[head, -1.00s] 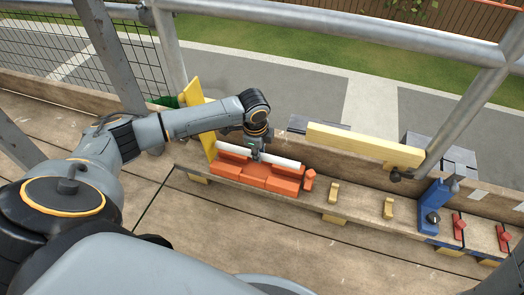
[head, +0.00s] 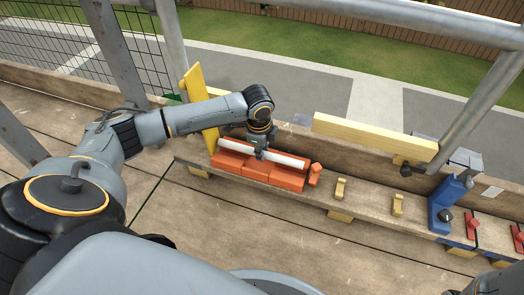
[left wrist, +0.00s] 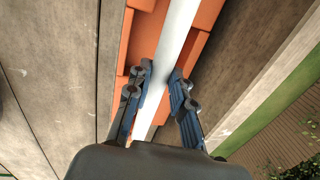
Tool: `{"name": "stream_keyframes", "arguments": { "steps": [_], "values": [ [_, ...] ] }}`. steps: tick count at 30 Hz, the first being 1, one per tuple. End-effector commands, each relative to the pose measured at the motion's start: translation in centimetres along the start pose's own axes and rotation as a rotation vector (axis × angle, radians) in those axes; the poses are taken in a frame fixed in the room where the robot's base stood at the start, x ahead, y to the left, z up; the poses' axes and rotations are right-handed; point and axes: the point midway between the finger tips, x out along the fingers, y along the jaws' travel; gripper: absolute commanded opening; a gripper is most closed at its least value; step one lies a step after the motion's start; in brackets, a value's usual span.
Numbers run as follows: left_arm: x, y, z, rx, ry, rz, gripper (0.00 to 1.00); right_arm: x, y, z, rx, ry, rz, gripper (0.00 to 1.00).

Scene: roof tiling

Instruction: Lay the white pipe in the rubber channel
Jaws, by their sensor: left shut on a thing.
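The white pipe (head: 290,160) lies lengthwise along the orange channel (head: 262,173), which looks made of several blocks with a raised row behind. My left gripper (head: 260,153) points down and is shut on the pipe near its middle. In the left wrist view the pipe (left wrist: 178,30) runs between the two fingers (left wrist: 160,85), with orange channel surface (left wrist: 142,50) on both sides. The pipe is at or just above the channel; I cannot tell whether it touches the bottom.
A yellow board (head: 198,100) stands at the channel's left end. Yellow clips (head: 340,188), a blue clamp (head: 440,205) and red clamps (head: 473,226) sit along the plank to the right. A yellow beam (head: 375,138) lies behind. Metal scaffold rails cross above.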

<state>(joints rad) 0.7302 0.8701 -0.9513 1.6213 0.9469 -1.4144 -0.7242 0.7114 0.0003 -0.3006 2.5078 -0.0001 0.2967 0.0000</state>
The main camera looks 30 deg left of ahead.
Motion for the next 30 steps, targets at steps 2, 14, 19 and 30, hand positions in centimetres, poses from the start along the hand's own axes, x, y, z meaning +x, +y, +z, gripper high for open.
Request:
{"name": "stream_keyframes", "arguments": {
  "steps": [2, 14, 19, 30],
  "values": [
    [0.5, 0.1, 0.0, 0.0, 0.0, -0.001, 0.0, -0.8, -0.1, -0.1, 0.001, -0.006, 0.002, 0.48],
    [1.9, 0.3, 0.0, -0.001, 0.001, 0.0, 0.0, -2.8, -0.5, -0.3, 0.001, -0.016, 0.004, 0.48],
    [2.4, 0.4, 0.0, 0.0, 0.0, 0.001, 0.0, -2.9, -0.5, -0.3, 0.001, -0.018, 0.004, 0.48],
    [4.1, 0.7, 0.0, 0.0, 0.001, 0.002, 0.0, -3.0, -0.5, -0.3, 0.001, -0.017, 0.004, 0.48]
  ]
}}
